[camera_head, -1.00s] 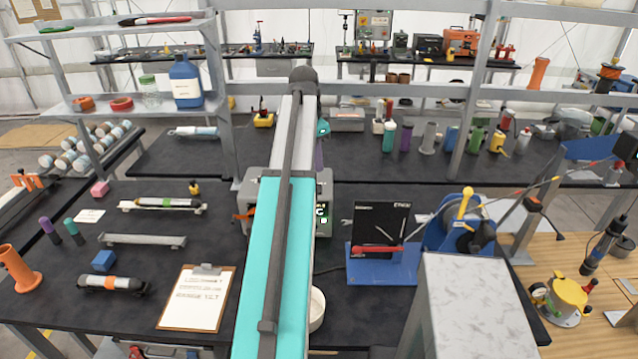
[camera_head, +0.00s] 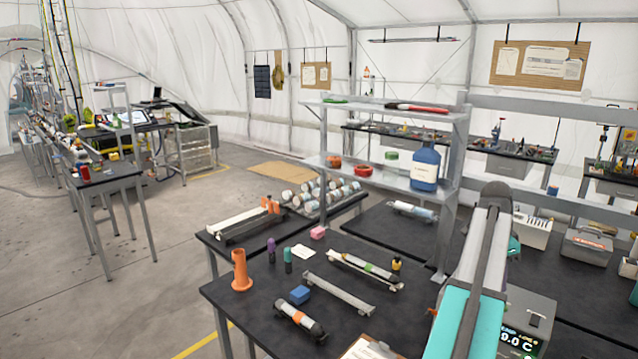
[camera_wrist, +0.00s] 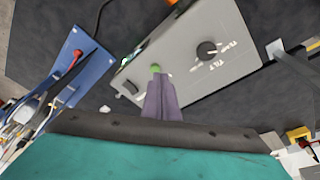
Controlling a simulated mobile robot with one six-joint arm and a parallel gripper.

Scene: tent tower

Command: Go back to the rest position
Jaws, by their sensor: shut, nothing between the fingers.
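My gripper (camera_wrist: 158,95) shows in the wrist view as purple fingers, shut with nothing between them. It points toward a grey box (camera_wrist: 200,45) with a black knob and a green spot near the fingertips. I cannot tell whether the fingertips touch the box. In the head view my arm stretches forward at the lower right, past the grey box with a lit display (camera_head: 522,325). My fingers are hidden there.
A blue stand (camera_wrist: 68,65) is left in the wrist view. Open floor (camera_head: 150,260) lies left.

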